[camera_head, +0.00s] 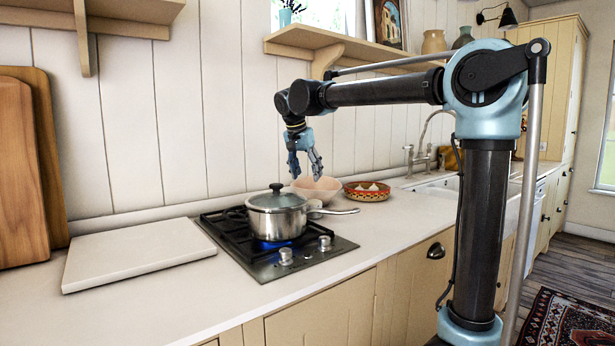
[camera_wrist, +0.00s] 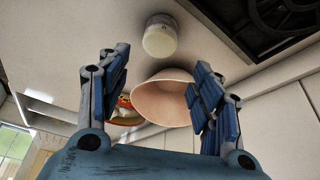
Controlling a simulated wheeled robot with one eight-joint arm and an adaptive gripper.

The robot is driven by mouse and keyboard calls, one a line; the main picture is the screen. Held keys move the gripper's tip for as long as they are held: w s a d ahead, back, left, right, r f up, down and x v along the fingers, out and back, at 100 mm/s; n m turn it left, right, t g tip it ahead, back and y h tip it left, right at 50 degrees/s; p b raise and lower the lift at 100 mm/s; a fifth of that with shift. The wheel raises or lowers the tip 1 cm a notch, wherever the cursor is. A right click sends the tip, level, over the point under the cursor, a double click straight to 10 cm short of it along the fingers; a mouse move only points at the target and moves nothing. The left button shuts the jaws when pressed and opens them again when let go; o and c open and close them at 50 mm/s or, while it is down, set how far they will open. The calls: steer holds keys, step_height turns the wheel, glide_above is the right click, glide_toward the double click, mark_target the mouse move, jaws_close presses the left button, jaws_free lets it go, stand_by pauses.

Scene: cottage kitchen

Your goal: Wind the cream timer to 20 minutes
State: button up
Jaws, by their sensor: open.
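The cream timer (camera_wrist: 160,38) shows in the wrist view as a small round, pale, drum-like thing on the counter, at the top middle. It lies beyond my fingertips and between their lines, apart from them. Its dial marks are too small to read. I cannot make it out in the head view, where the pot may hide it. My gripper (camera_head: 305,170) hangs over the back of the counter, behind the pot, with its fingers pointing down. In the wrist view, my gripper (camera_wrist: 156,72) has its blue fingers spread wide with nothing held between them.
A pink bowl (camera_head: 328,189) stands close to the timer, with a patterned bowl (camera_head: 367,196) to its right. A lidded steel pot (camera_head: 277,217) sits on the hob (camera_head: 262,262) over a blue flame. A pale board (camera_head: 135,252) lies left. The wall is close behind.

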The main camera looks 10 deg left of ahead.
steer(key=shift+w, duration=0.1)
steer(key=n+g+y, duration=0.1)
steer(key=n+g, duration=0.3)
steer(key=n, duration=1.1)
glide_toward(313, 200)
step_height(313, 200, down, 9)
steer(key=shift+w+d+f, duration=0.15)
steer(key=shift+w+f, duration=0.05)
steer(key=shift+f, duration=0.05)
steer(key=shift+c, duration=0.3)
steer(key=c, duration=0.7)
